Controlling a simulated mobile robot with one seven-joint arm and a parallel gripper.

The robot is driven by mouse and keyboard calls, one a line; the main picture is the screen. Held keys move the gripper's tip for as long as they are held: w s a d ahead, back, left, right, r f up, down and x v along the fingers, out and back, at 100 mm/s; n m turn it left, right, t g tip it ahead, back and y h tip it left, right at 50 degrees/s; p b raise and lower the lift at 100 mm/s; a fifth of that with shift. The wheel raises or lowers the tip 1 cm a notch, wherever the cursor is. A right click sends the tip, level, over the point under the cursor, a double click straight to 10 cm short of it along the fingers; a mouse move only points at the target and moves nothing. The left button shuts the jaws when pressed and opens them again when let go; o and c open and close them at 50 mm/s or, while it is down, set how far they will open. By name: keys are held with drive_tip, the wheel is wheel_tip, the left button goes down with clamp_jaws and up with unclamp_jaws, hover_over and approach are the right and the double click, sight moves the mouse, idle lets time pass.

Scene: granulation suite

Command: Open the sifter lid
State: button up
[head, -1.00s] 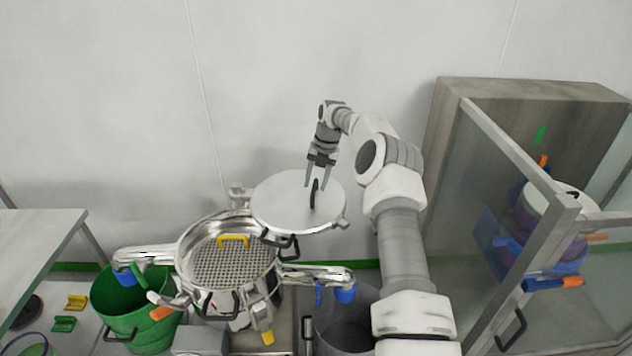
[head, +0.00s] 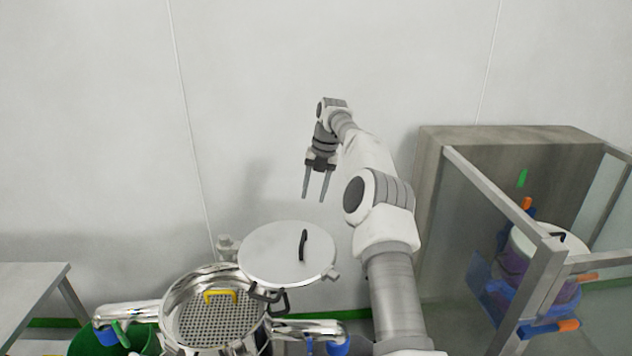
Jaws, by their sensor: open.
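The sifter (head: 172,309) stands at the lower left with its round steel body open at the top. Inside it a perforated screen (head: 210,322) shows, with a yellow handle (head: 220,294). The round steel lid (head: 275,262) is swung out to the right of the sifter's opening, clear of most of it. A black handle (head: 303,246) stands up on the lid. My gripper (head: 314,199) is open and empty, pointing down, above the lid in the picture and apart from its handle.
A framed clear-walled cabinet (head: 545,290) stands at the right with a lidded container (head: 515,262) in it. A table (head: 30,290) is at the left. A green bucket (head: 90,341) sits below the sifter. The wall behind is bare.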

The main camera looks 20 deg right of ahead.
drive_tip(key=r, duration=0.2)
drive_tip(key=shift+s+d+r+p, duration=0.15)
drive_tip(key=shift+d+r+p, duration=0.1)
drive_tip(key=shift+r+p, duration=0.15)
